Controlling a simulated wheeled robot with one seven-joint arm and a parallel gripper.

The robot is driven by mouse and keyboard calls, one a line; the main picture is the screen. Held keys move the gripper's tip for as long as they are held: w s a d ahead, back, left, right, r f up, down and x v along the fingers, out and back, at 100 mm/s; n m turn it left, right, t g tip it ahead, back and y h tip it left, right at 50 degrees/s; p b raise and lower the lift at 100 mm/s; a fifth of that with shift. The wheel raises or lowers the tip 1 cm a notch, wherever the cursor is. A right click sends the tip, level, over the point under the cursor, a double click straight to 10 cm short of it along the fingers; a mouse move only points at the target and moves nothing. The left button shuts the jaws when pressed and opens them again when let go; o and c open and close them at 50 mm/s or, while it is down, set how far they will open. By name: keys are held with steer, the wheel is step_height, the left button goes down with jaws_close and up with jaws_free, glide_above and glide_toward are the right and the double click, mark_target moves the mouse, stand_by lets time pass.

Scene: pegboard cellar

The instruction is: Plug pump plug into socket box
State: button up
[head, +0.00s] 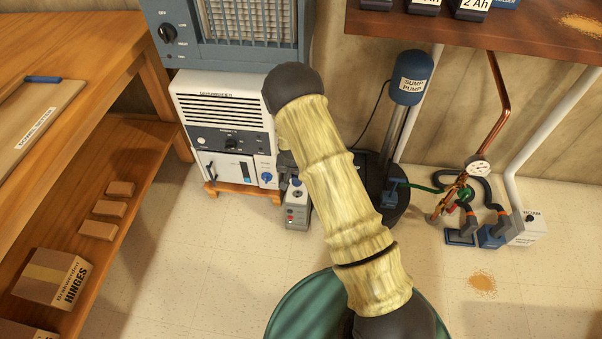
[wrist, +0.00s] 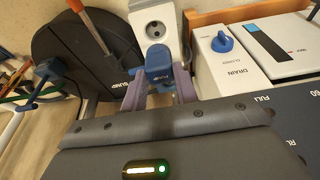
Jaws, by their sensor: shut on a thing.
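The socket box is a white-grey box with a round socket on its face; it is in the wrist view (wrist: 153,28), upper middle, and on the floor in the head view (head: 297,206). My gripper (wrist: 160,88) is shut on a blue plug, the pump plug (wrist: 157,64). The plug is between the two purple-grey fingers and overlaps the lower part of the box in the picture, just below the round socket. I cannot tell whether plug and box touch.
The white dehumidifier (head: 225,125) and its drain box (wrist: 228,62) stand right beside the socket box in the wrist view. The sump pump (head: 410,80) stands behind.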

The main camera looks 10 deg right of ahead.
mark_target(297, 184)
steer(key=shift+d+f, duration=0.1)
steer(key=shift+f+b, duration=0.8)
steer(key=shift+f, duration=0.6)
steer(key=shift+p, duration=0.45)
stand_by(0.6)
stand_by(0.8)
steer(key=shift+f+b, duration=0.65)
steer(key=shift+f, duration=1.5)
stand_by(2.5)
